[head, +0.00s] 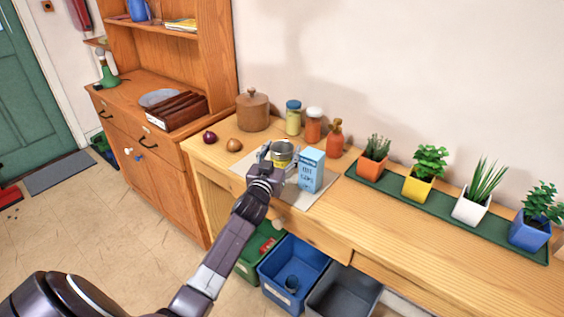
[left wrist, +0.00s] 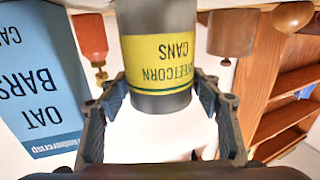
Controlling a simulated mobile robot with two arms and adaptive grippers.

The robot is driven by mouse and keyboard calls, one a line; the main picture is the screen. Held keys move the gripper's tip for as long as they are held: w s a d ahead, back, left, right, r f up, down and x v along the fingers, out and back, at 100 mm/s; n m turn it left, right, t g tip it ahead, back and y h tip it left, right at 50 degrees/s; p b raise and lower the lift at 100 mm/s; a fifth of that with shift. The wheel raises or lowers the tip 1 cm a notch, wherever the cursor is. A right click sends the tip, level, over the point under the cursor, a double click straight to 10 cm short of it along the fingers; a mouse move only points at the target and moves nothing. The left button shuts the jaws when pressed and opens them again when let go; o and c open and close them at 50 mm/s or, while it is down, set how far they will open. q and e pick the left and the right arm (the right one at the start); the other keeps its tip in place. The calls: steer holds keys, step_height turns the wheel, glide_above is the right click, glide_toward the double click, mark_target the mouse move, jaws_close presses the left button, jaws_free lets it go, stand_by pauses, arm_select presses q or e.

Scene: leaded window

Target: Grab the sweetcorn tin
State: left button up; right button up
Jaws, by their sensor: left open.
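The sweetcorn tin (head: 282,153) is a grey metal can with a yellow label, standing on a pale mat (head: 319,196) on the wooden counter in the head view. In the left wrist view the tin (left wrist: 158,62) appears upside down, with its label words showing. My left gripper (head: 277,160) is open at the tin in the head view. In the left wrist view its fingers (left wrist: 158,97) stand on either side of the tin, with gaps visible near the fingertips. I cannot tell whether either finger touches it. My right gripper is not in view.
A blue oat bars box (head: 311,170) stands close to the right of the tin. A green tray (head: 400,193) of potted plants is at right. Crates (head: 295,268) sit below.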

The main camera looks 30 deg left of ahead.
arm_select(q)
steer(key=c, duration=0.9)
steer(key=shift+c, duration=0.2)
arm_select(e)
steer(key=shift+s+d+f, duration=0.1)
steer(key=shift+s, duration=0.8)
arm_select(q)
steer(key=shift+r, duration=0.15)
